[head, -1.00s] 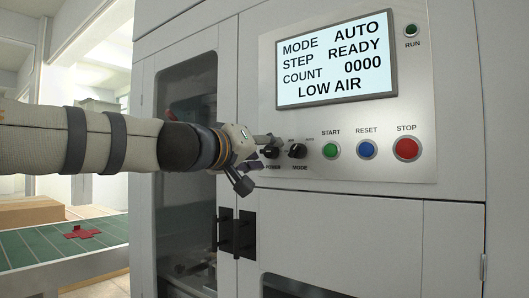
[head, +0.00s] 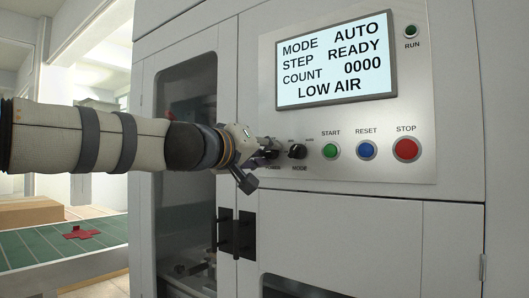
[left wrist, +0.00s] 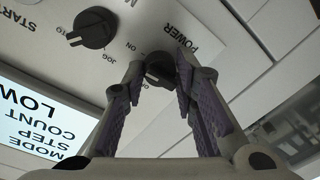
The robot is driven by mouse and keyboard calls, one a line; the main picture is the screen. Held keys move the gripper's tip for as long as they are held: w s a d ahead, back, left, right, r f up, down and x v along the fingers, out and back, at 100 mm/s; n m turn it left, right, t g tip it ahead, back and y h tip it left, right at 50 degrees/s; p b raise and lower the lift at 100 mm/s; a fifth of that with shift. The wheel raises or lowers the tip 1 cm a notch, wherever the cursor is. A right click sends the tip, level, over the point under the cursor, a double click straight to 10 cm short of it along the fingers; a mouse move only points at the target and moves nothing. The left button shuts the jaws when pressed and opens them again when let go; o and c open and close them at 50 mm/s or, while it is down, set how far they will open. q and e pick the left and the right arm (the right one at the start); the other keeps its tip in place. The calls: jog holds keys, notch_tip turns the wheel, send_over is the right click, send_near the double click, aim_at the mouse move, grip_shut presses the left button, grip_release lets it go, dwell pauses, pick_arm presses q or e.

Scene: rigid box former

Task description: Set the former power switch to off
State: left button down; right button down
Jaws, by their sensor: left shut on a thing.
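In the head view my left gripper (head: 266,150) is at the panel and covers most of the switch. My right gripper is in neither view.
The black MODE knob (head: 297,151) is close to the right of my gripper. Further right are the green START (head: 330,151), blue RESET (head: 367,150) and red STOP (head: 406,149) buttons. The display (head: 336,61) reads AUTO, READY, 0000, LOW AIR. Black door handles (head: 236,233) are below.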

pick_arm(q)
jog(key=n, duration=0.8)
jog(key=shift+r+g, duration=0.1)
jog(key=shift+g, duration=0.2)
jog(key=n, duration=0.4)
jog(key=shift+n+g, duration=0.3)
jog(key=shift+a+n+h, duration=0.1)
jog(key=shift+n+h, duration=0.2)
jog(key=shift+n, duration=1.6)
jog(key=c, duration=1.3)
grip_release()
jog(key=v, duration=1.2)
